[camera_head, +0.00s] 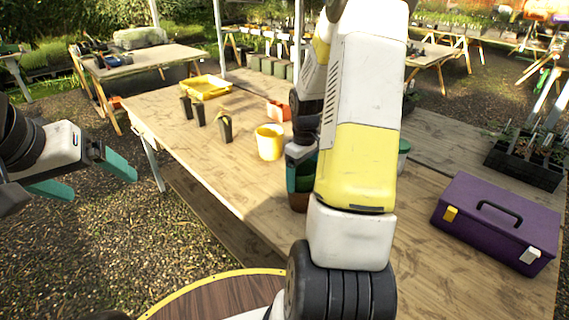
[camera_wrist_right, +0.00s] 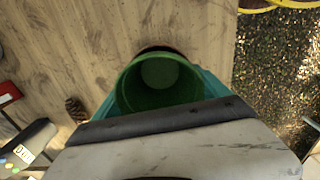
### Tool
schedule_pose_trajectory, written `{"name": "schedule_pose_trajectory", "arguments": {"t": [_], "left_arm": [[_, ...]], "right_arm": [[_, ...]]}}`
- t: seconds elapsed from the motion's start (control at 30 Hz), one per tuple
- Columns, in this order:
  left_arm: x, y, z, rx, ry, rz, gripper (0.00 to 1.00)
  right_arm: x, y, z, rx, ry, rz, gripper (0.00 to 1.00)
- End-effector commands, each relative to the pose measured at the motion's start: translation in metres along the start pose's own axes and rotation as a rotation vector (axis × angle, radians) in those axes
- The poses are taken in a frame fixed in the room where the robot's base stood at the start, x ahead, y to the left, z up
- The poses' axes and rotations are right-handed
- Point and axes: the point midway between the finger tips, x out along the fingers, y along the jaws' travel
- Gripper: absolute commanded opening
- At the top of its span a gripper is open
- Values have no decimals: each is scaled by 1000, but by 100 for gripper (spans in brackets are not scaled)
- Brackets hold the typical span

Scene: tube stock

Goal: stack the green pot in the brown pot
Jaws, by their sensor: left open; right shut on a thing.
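The green pot (camera_wrist_right: 160,85) is between the teal fingers of my right gripper (camera_wrist_right: 158,95), which is shut on it. In the head view the green pot (camera_head: 301,178) shows partly, left of my right forearm, which hides much of it. The brown pot (camera_head: 298,202) shows as a small piece directly below it. In the wrist view a dark brown rim (camera_wrist_right: 160,48) shows just past the green pot's edge; I cannot tell how deep the green pot sits in it. My left gripper (camera_head: 92,183) is open and empty, off the table at the left.
A yellow pot (camera_head: 269,143), dark tall pots (camera_head: 225,130), a yellow tray (camera_head: 206,88) and an orange-red item (camera_head: 279,111) stand farther back on the table. A purple toolbox (camera_head: 497,222) is at the right. A pinecone (camera_wrist_right: 76,108) lies near the pots. The table's left front is clear.

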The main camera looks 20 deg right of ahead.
Motion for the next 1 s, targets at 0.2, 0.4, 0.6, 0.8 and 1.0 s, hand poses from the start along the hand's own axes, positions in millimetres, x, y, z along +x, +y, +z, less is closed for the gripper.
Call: {"name": "schedule_pose_trajectory", "arguments": {"t": [0.2,0.4,0.6,0.8,1.0], "left_arm": [[0,0,0,0,0,0,90],[0,0,0,0,0,0,90],[0,0,0,0,0,0,90],[0,0,0,0,0,0,90],[0,0,0,0,0,0,90]], "right_arm": [[8,-1,1,0,-4,-4,40],[7,-1,1,0,-4,-3,100],[4,0,1,0,-2,-2,100],[-23,1,0,0,1,3,100],[-70,0,0,-1,3,3,100]]}}
